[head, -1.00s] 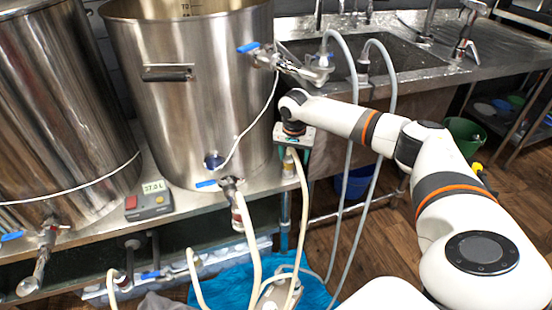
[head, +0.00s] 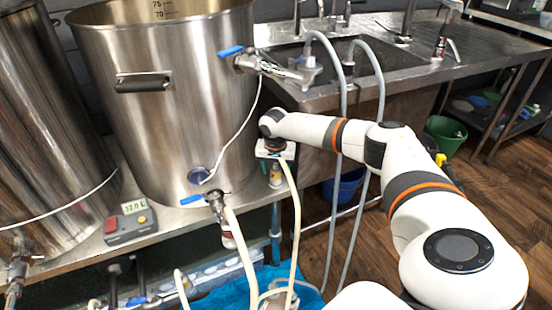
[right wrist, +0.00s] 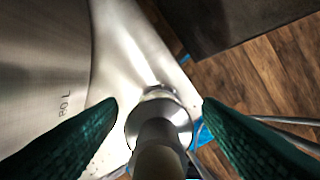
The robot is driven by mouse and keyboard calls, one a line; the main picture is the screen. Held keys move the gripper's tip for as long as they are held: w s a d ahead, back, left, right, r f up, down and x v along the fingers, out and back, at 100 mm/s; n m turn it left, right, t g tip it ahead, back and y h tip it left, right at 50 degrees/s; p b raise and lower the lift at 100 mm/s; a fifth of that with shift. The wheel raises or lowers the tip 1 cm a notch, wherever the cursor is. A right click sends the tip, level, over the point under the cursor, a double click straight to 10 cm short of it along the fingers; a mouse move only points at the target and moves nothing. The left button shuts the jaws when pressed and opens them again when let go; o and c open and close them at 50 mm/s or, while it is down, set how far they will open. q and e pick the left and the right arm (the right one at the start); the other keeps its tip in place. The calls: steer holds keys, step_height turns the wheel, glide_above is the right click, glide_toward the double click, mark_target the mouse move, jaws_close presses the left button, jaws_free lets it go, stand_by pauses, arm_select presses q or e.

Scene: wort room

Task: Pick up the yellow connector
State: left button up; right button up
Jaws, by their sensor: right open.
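My right gripper (head: 275,152) is pointing down beside the right side of the big steel kettle. In the right wrist view its two dark green fingers (right wrist: 160,110) are apart. Between them stands a pale, shaded upright fitting (right wrist: 158,150) with a round metal collar; I see space on both sides of it. In the head view a small cream and yellowish fitting (head: 275,178) shows just below the gripper, beside a cream hose (head: 294,205). I cannot tell for certain that this is the yellow connector, as its colour is unclear in the wrist view. My left gripper is not in view.
The steel kettle (head: 165,90) with blue-handled valves stands close left of my gripper. Grey hoses (head: 345,130) hang from the sink area, near my right forearm. A scale display (head: 130,222) sits on the bench. A green bucket (head: 445,140) stands on the wooden floor.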

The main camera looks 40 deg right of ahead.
steer(key=shift+f, duration=0.15)
steer(key=c, duration=1.1)
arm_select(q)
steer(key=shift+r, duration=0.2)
arm_select(e)
steer(key=shift+c, duration=0.3)
